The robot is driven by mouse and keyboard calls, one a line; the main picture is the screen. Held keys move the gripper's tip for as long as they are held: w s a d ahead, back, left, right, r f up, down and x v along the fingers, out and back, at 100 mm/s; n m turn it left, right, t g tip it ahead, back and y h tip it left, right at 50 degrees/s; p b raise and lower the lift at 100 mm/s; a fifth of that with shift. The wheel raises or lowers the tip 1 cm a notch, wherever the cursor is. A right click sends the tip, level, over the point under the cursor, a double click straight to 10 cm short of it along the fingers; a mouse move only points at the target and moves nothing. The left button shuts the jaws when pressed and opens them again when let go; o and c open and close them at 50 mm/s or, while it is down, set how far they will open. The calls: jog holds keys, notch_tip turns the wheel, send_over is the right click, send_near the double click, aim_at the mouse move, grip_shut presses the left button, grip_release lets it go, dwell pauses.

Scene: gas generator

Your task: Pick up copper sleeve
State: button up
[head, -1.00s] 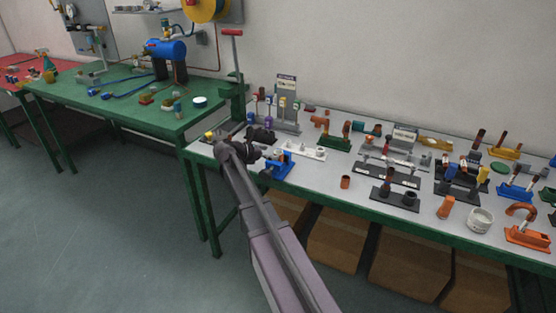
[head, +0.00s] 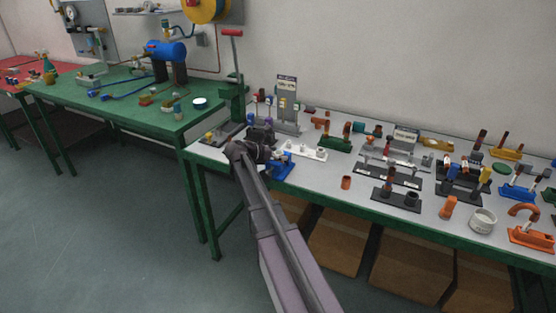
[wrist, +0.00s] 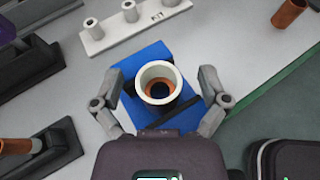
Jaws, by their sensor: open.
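My gripper (wrist: 160,98) is open, its two fingers spread to either side of a white ring (wrist: 147,70) with a copper-coloured sleeve (wrist: 151,91) inside it. The ring is over a blue stand (wrist: 137,54); whether the fingers touch anything cannot be told. In the head view the blue stand (head: 281,166) is at the left end of the grey-topped table, partly hidden by my gripper (head: 268,150). Another copper-coloured tube (head: 346,182) stands alone near the front edge. It also shows at the top right of the wrist view (wrist: 290,12).
A white strip with several short posts (head: 307,151) lies beside the blue stand. Dark stands with tubes (head: 396,198) fill the table farther right. A valve stand (head: 286,104) rises behind. Bare tabletop surrounds the lone tube.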

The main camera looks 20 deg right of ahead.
jog(key=c, duration=1.2)
jog(key=shift+r, duration=0.1)
jog(key=shift+c, duration=0.2)
notch_tip(320, 180, up, 10)
jog(key=p, duration=1)
